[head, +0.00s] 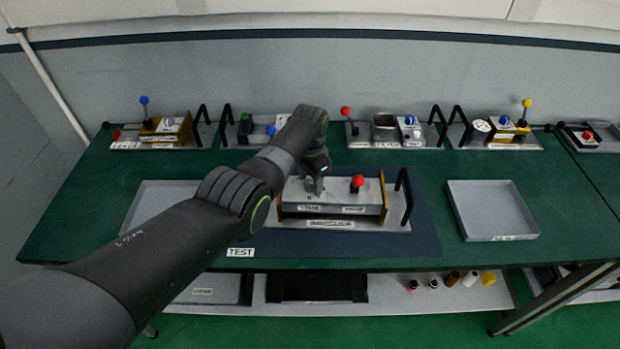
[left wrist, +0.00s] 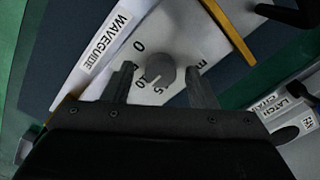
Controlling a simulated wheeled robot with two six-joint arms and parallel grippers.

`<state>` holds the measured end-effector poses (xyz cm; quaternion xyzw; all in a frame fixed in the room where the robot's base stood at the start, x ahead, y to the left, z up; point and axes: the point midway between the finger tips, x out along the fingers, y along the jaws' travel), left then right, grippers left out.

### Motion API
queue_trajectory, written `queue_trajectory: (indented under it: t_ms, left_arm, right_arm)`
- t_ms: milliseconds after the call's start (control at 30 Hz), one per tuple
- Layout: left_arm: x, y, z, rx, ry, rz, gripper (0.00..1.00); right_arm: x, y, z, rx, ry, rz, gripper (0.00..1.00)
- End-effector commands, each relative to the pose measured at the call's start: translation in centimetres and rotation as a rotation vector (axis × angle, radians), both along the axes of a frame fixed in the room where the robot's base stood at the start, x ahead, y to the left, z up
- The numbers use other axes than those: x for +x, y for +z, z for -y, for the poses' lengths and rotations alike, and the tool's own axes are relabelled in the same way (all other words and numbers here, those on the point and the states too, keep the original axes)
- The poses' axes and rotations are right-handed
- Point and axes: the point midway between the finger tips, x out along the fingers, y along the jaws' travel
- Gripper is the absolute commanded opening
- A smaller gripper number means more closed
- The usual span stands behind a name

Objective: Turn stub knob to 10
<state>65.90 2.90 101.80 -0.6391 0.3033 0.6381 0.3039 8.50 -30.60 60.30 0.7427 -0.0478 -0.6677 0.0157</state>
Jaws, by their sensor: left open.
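The stub knob (left wrist: 160,70) is a grey round knob with a pale pointer line, on a light panel with a printed number scale. Some digits are hidden by my fingers, and I cannot read the setting surely. My left gripper (left wrist: 160,84) is open, with one finger on each side of the knob and no clear contact. In the head view my left gripper (head: 314,184) is over the left part of the panel unit (head: 335,209), hiding the knob. My right gripper is out of view.
A red ball lever (head: 358,181) and a black handle (head: 405,196) stand right of my gripper. A grey tray (head: 492,231) lies further right; another tray (head: 150,203) is at left. Several instrument units line the back of the green table (head: 75,215).

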Motion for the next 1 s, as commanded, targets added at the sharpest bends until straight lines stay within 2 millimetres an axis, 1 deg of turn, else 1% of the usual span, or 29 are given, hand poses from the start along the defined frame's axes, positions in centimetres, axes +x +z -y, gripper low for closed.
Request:
queue_trajectory:
  t_ms: [167, 267, 367, 433, 600, 767, 900, 1000]
  left_arm:
    - [0.0, 0.2, 0.0, -0.001, 0.0, -0.001, 0.52]
    - [0.0, 1.0, 0.0, -0.001, 0.0, 0.001, 0.52]
    - [0.0, 2.2, 0.0, -0.002, 0.0, 0.001, 0.52]
    - [0.0, 3.3, 0.0, -0.002, 0.0, 0.003, 0.52]
    - [0.0, 6.1, 0.0, -0.001, 0.0, 0.003, 0.52]
    - [0.1, 9.5, 0.0, -0.002, 0.0, 0.007, 0.52]
    - [0.1, 12.7, 0.0, 0.0, -0.001, 0.005, 0.52]
    - [0.0, 14.6, 0.0, 0.0, -0.001, 0.004, 0.52]
  right_arm:
    - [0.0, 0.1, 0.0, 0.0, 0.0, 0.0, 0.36]
    - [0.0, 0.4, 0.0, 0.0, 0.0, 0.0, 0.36]
    - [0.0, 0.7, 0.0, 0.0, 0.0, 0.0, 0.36]
    - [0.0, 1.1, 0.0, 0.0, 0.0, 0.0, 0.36]
    - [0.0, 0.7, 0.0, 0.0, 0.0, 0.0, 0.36]
    - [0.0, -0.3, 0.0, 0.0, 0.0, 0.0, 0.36]
    - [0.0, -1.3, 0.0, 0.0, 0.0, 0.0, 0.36]
    - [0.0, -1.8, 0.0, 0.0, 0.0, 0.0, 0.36]
